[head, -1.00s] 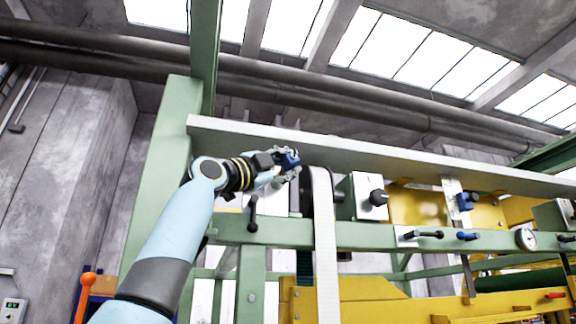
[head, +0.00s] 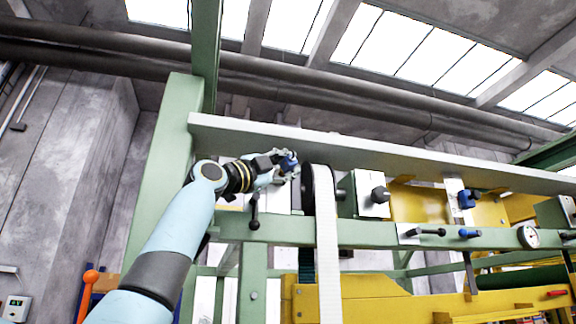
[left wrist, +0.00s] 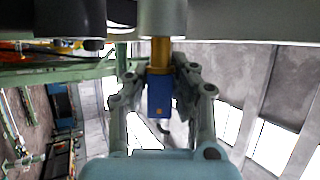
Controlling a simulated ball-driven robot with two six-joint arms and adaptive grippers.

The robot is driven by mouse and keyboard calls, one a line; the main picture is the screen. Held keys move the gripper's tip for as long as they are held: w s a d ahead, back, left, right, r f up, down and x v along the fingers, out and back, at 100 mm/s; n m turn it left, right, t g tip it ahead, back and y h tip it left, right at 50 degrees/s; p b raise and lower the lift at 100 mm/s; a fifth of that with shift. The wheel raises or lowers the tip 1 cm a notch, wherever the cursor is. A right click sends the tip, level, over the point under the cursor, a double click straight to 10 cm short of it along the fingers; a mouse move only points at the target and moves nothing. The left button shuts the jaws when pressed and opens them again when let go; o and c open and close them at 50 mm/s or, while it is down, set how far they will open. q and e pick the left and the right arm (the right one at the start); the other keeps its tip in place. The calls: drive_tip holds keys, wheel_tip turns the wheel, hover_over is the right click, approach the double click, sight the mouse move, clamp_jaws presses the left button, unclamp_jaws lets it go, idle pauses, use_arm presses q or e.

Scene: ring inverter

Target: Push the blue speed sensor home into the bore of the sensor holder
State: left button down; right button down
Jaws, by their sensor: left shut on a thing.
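The blue speed sensor (left wrist: 158,95) is between the fingers of my left gripper (left wrist: 160,88) in the left wrist view. Its brass-coloured stem (left wrist: 160,52) points up to a grey cylindrical part (left wrist: 162,18), which looks like the sensor holder. The stem's upper end meets or enters that part's underside; I cannot tell how deep. In the head view my left gripper (head: 284,168) is shut on the sensor, and a bit of blue (head: 288,163) shows at its fingers, below the long grey beam. The holder is not clear there. My right gripper is not in view.
A dark roller (head: 308,190) with a white belt (head: 328,245) stands just right of my gripper. The grey beam (head: 400,160) runs above it. A black-handled lever (head: 254,212) stands below, on the green rail (head: 370,233). Knobs and a gauge (head: 528,237) sit farther right.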

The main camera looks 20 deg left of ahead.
use_arm(q)
drive_tip(key=shift+w+a, duration=0.4)
drive_tip(key=shift+w, duration=0.15)
drive_tip(key=c, duration=1.1)
unclamp_jaws()
drive_tip(key=shift+w+d, duration=0.1)
drive_tip(key=shift+a, duration=0.25)
drive_tip(key=v, duration=1.2)
